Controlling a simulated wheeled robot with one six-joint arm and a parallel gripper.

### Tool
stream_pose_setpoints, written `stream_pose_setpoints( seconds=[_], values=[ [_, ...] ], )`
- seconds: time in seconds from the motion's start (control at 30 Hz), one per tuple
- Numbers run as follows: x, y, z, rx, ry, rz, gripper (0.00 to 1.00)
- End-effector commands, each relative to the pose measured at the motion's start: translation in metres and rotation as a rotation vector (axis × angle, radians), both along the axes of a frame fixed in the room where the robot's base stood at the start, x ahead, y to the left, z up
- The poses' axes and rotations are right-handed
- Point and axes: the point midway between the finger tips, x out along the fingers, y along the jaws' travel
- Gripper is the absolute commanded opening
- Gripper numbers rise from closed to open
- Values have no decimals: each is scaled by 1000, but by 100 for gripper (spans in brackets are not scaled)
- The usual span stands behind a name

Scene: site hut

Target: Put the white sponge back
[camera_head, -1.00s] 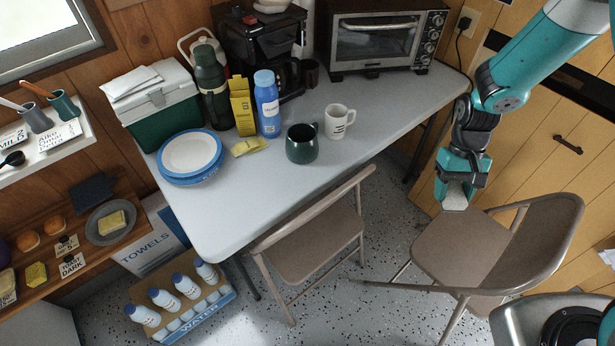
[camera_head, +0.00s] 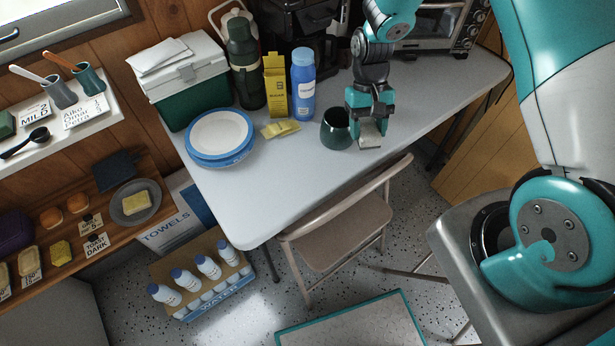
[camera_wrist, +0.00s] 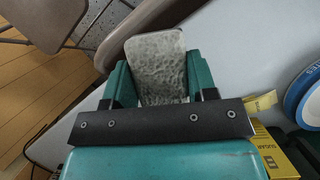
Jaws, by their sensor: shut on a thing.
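My gripper (camera_head: 370,118) is shut on the white sponge (camera_head: 370,137), a pale block that sticks out below the fingers. It hangs over the front edge area of the grey table (camera_head: 290,165), just right of the dark green mug (camera_head: 336,129). In the wrist view the sponge (camera_wrist: 157,62) shows a pitted, greyish face between the two teal fingers. I cannot tell exactly how high it is above the table. The white mug seen earlier is hidden behind my gripper and arm.
The table holds blue-rimmed plates (camera_head: 220,136), a blue bottle (camera_head: 302,85), a yellow box (camera_head: 275,86) and a cool box (camera_head: 185,84). At left are an upper shelf (camera_head: 65,130) and a wooden lower shelf (camera_head: 110,212). A folding chair (camera_head: 340,235) stands at the table's front.

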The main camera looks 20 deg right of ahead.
Motion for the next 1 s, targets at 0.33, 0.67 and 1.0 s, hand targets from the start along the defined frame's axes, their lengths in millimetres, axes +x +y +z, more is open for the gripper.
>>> stream_pose_setpoints(
  seconds=[0.33, 0.67, 1.0],
  values=[
    [10, 60, 36, 7, -8, -708, 30],
    [-2, 87, 66, 2, -2, -1083, 30],
    [-4, 89, -12, -5, 8, -1100, 30]
  ],
)
